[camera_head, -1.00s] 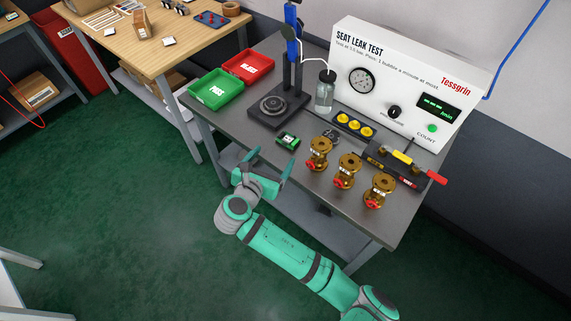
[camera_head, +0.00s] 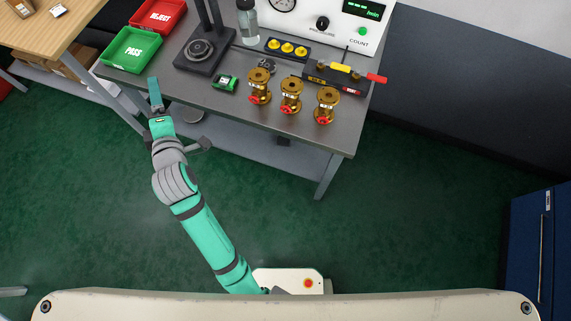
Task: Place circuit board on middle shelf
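My gripper (camera_head: 157,105) is over the front left edge of the grey bench, below the PASS tray in the picture. I see it nearly edge-on, so its opening and anything between its fingers cannot be made out. I cannot pick out a circuit board for certain. A small green device with a pale display (camera_head: 225,84) lies on the bench to the right of my gripper, apart from it. No unit with a clear middle shelf is in view; the bench has a grey lower shelf (camera_head: 250,132) under its top.
The green PASS tray (camera_head: 131,50) and red REJECT tray (camera_head: 159,14) sit at the bench's left. Several brass valves (camera_head: 291,96) stand along its front. A wooden table (camera_head: 40,30) is at upper left, a blue cabinet (camera_head: 540,250) at right. Green floor in front is open.

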